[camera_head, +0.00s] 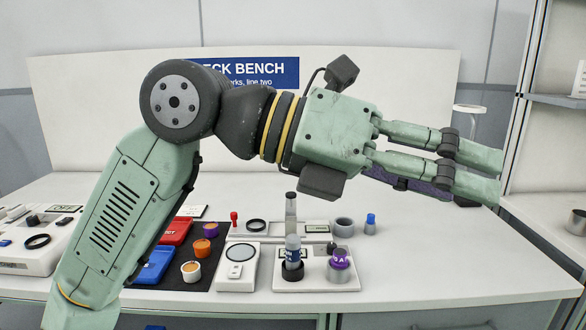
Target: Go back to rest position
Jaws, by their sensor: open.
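My gripper (490,174) is raised above the right part of the bench and points to the right. Its two fingers are apart, with nothing between them. My arm crosses the left and middle of the view and hides part of the bench and the sign behind it. No object touches the gripper.
A shelf (556,101) rises at right. The bench's right front is clear.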

